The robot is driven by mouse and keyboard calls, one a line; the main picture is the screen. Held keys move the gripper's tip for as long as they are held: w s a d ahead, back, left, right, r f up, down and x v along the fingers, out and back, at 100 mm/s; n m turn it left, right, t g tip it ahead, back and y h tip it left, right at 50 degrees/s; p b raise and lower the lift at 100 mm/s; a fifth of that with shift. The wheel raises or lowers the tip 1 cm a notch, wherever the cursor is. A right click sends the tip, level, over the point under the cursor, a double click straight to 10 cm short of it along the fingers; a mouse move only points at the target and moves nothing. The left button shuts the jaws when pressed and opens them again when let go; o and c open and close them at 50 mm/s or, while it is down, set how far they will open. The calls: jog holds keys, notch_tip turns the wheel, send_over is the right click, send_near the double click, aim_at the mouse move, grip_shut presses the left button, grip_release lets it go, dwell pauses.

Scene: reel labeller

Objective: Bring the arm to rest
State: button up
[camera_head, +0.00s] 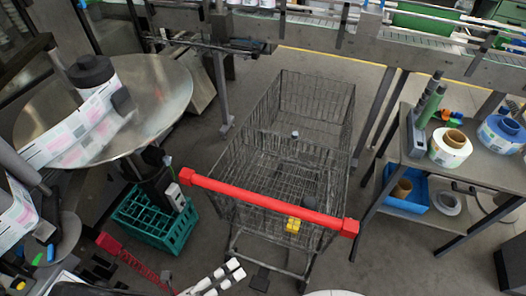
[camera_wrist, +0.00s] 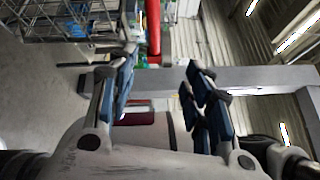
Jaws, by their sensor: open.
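My gripper (camera_wrist: 163,82) shows in the wrist view with its two blue-padded fingers spread apart. It is open, with nothing between the fingers. Beyond the fingers, the cart's red handle (camera_wrist: 153,28) and wire basket (camera_wrist: 65,18) show at the top of the wrist view. White and black jointed parts at the bottom of the head view look like part of my arm, but the gripper cannot be made out clearly there.
A wire shopping cart (camera_head: 290,150) with a red handle (camera_head: 265,203) stands in the middle. A round metal plate (camera_head: 160,90) and a teal crate (camera_head: 150,228) are at left. A side table (camera_head: 440,190) with label reels stands at right. A conveyor (camera_head: 300,32) runs along the back.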

jog(key=d+r+n+g+y+b, duration=0.1)
jog(key=d+r+n+g+y, duration=0.2)
jog(key=d+r+n+y, duration=0.4)
jog(key=w+d+r+n+g+y+b, duration=0.1)
jog(key=d+r+n+g+y, duration=0.2)
jog(key=d+r+n+y, duration=0.4)
jog(key=d+r+n, duration=0.8)
jog(key=r+n, duration=0.1)
jog(key=n, duration=0.8)
jog(key=shift+w+r+n+y, duration=0.15)
jog(key=shift+r+n+y, duration=0.15)
jog(key=shift+n+y, duration=0.1)
